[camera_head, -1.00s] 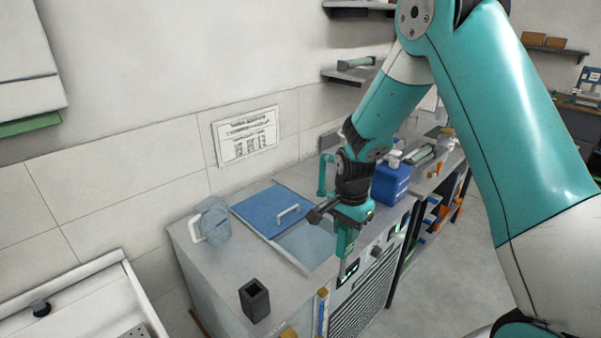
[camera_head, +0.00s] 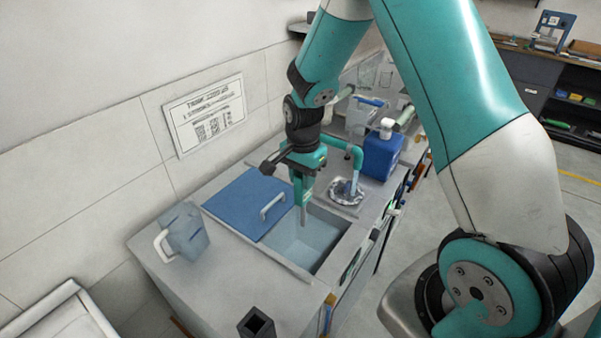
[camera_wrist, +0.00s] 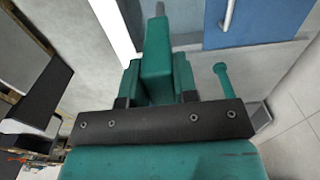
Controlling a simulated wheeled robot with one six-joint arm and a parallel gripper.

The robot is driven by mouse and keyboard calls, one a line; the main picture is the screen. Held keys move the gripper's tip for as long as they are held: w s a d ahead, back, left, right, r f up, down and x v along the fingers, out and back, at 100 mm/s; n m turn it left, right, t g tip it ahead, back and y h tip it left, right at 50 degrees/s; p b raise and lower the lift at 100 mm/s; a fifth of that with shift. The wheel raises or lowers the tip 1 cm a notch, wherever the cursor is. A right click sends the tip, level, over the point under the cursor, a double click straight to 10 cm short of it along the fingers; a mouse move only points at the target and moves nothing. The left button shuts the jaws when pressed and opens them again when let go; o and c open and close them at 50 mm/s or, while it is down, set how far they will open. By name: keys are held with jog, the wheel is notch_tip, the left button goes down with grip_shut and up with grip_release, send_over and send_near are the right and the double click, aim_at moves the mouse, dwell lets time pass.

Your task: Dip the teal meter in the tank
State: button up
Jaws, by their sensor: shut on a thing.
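My gripper (camera_head: 304,172) is shut on the teal meter (camera_head: 302,194), which hangs upright with a thin grey probe pointing down. In the head view the probe's lower end shows against the open part of the tank (camera_head: 325,262), near the lid's edge. I cannot tell whether the tip touches the water. The blue lid (camera_head: 245,203) with its white handle covers the tank's left part. In the wrist view the meter (camera_wrist: 156,58) stands between the two fingers, and the blue lid (camera_wrist: 262,20) shows at the upper right.
A translucent blue jug (camera_head: 187,236) stands left of the lid. A black square holder (camera_head: 257,324) stands at the near counter edge. Right of the tank are a teal curved pipe (camera_head: 352,152), a round silver basin (camera_head: 347,191) and a blue canister (camera_head: 382,158).

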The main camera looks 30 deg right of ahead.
aim_at(303, 214)
jog(key=shift+f+b, duration=4.6)
jog(key=shift+f, duration=1.9)
notch_tip(303, 214, up, 12)
jog(key=p, duration=0.9)
jog(key=shift+r+p, duration=0.25)
jog(key=shift+p, duration=0.15)
